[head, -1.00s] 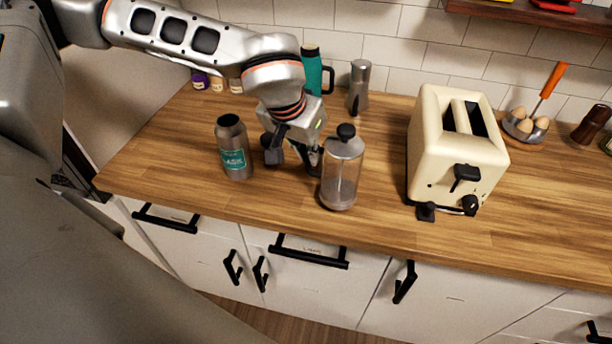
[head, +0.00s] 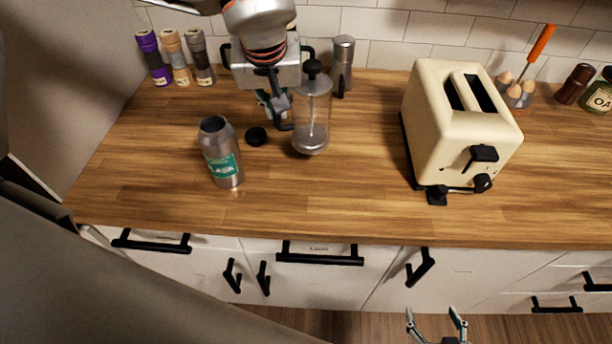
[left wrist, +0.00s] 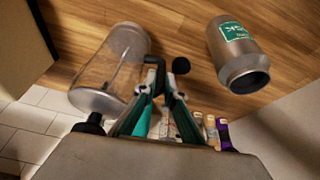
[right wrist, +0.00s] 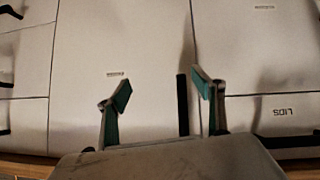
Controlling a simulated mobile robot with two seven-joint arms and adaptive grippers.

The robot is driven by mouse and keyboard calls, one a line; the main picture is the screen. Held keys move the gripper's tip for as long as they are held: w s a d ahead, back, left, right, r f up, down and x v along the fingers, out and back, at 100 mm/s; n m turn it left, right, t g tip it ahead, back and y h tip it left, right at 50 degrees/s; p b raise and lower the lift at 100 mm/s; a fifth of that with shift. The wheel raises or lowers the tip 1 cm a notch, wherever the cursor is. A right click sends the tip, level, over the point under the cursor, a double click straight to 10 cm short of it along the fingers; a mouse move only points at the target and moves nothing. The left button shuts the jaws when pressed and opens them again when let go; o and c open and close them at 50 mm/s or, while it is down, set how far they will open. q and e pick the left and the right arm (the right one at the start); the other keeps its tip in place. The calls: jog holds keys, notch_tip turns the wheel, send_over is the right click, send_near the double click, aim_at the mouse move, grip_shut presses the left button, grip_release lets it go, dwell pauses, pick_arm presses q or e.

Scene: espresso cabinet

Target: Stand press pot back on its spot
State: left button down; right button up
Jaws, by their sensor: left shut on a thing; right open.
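The press pot (head: 312,118), a clear glass cylinder with a black knob on top, is upright over the wooden counter, left of the toaster. I cannot tell whether its base touches the counter. My left gripper (head: 274,112) is at its left side; in the left wrist view, the fingers (left wrist: 158,88) are shut on its black handle (left wrist: 152,65), with the glass body (left wrist: 115,68) beside them. My right gripper (head: 437,322) is open and empty, low in front of the cabinet doors. No marked spot for the pot shows.
A steel flask (head: 221,155) and a small black lid (head: 256,136) stand left of the pot. Spice grinders (head: 173,60) stand at the back left. The counter in front of the pot is clear.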

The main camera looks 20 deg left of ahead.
pick_arm(q)
jog(key=s+d+r+n+g+y+b, duration=0.35)
jog(key=s+d+r+n, duration=0.55)
jog(key=d+r+n, duration=0.4)
notch_tip(320, 180, down, 19)
jog(key=a+n+b, duration=0.1)
jog(key=shift+a+g+h, duration=0.25)
jog(key=shift+g+h, duration=0.1)
jog(key=shift+g, duration=0.1)
pick_arm(e)
jog(key=shift+w+a+f+y, duration=0.2)
jog(key=shift+a+f, duration=0.1)
jog(key=shift+f, duration=0.3)
jog(key=shift+w+a+f+y, duration=0.2)
jog(key=shift+a+f, duration=0.1)
jog(key=shift+f, duration=0.4)
pick_arm(q)
jog(key=c, duration=2.1)
grip_release()
pick_arm(e)
jog(key=shift+s, duration=0.1)
pick_arm(q)
jog(key=shift+r, duration=0.1)
